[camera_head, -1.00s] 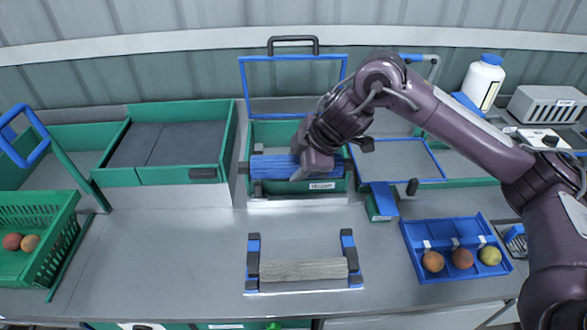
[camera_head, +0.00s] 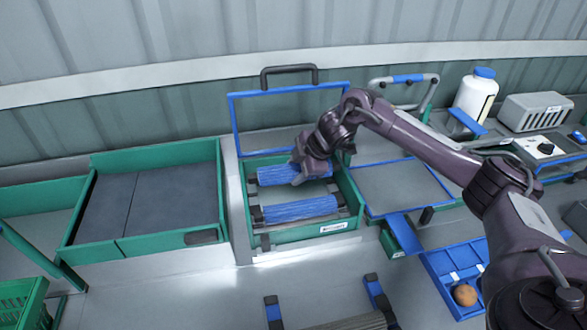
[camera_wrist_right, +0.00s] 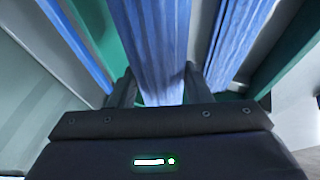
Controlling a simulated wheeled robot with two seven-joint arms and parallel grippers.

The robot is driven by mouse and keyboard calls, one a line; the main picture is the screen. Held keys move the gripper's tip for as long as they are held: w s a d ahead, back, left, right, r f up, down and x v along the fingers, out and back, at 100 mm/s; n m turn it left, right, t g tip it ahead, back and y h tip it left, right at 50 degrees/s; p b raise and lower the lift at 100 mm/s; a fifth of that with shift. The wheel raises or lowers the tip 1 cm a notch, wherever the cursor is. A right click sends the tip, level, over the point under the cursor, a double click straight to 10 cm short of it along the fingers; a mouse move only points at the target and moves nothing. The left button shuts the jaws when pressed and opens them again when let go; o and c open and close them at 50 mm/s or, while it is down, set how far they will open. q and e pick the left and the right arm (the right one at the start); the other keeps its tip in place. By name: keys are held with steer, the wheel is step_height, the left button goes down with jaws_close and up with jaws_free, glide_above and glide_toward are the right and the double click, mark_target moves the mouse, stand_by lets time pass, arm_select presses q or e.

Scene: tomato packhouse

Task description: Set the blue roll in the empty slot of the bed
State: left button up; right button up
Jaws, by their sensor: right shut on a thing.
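The bed (camera_head: 290,236) is a green open box with dark end holders. One ribbed blue roll (camera_head: 300,209) lies across its front part. My right gripper (camera_head: 304,176) is over the bed's rear part, shut on a second blue roll (camera_head: 275,175). This roll lies behind the front one and roughly parallel to it. In the right wrist view the held roll (camera_wrist_right: 155,40) runs between the two dark fingers, with another blue roll (camera_wrist_right: 238,40) beside it, apart. I cannot tell whether the held roll rests in its holders. My left gripper is out of view.
A raised blue-framed lid (camera_head: 233,130) with a dark handle stands behind the bed. A green tray (camera_head: 150,249) with a grey pad is at left. A blue-framed panel (camera_head: 405,186) and a blue tray (camera_head: 437,275) are at right. A grey roll (camera_head: 350,324) lies in front.

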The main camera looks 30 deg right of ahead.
steer(key=shift+f+b, duration=0.35)
steer(key=shift+f, duration=0.2)
step_height(320, 180, down, 3)
steer(key=b, duration=0.3)
steer(key=shift+w+f, duration=0.1)
steer(key=shift+f, duration=0.1)
steer(key=shift+f+b, duration=0.6)
steer(key=shift+f, duration=0.55)
steer(key=shift+f, duration=0.35)
steer(key=o, duration=1.1)
steer(key=shift+o, duration=0.3)
steer(key=shift+f, duration=0.15)
